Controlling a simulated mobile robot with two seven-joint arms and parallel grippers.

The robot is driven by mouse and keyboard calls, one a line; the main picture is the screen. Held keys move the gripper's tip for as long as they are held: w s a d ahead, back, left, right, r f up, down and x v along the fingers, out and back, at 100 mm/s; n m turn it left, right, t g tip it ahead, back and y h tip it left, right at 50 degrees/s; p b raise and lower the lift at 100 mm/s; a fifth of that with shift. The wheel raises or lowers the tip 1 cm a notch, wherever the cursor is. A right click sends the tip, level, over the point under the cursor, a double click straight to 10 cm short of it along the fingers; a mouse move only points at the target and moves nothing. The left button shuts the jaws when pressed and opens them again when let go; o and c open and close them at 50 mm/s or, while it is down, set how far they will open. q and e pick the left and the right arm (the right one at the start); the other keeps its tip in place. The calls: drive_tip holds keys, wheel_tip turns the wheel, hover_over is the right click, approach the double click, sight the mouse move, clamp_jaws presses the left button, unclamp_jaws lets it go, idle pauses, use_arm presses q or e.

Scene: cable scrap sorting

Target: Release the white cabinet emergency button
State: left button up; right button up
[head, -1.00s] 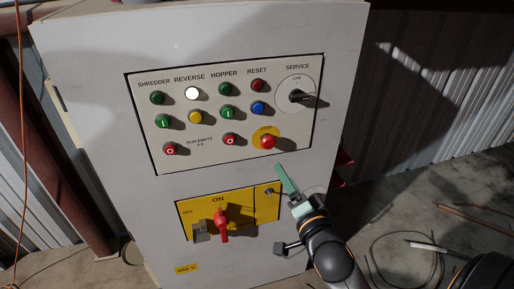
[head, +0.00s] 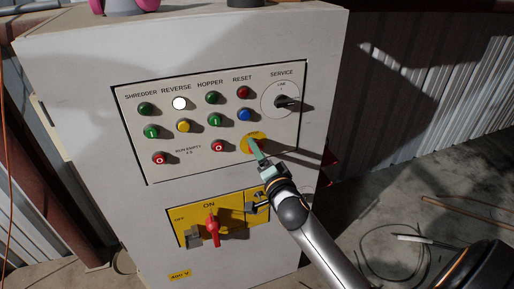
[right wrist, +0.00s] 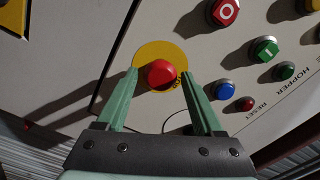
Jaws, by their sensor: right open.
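The white cabinet (head: 75,110) stands in front of me with a grey control panel. The red emergency button (right wrist: 160,73) sits on a yellow round plate (right wrist: 148,50) in the right wrist view. In the head view the yellow plate (head: 246,145) is at the panel's lower right, and my gripper mostly covers the button. My right gripper (head: 257,150) reaches up to it from below. In the right wrist view its two green fingers (right wrist: 161,82) are open, one on each side of the button, with gaps between. Whether they touch the panel I cannot tell. My left gripper is out of view.
Several push buttons fill the panel, including a blue one (head: 244,114) and a red one marked O (head: 218,146). A black service switch (head: 283,101) is above right. A red rotary handle (head: 212,228) is on the yellow plate below.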

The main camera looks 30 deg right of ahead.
drive_tip(key=shift+w+d, duration=0.1)
drive_tip(key=shift+w, duration=0.55)
clamp_jaws()
idle(0.5)
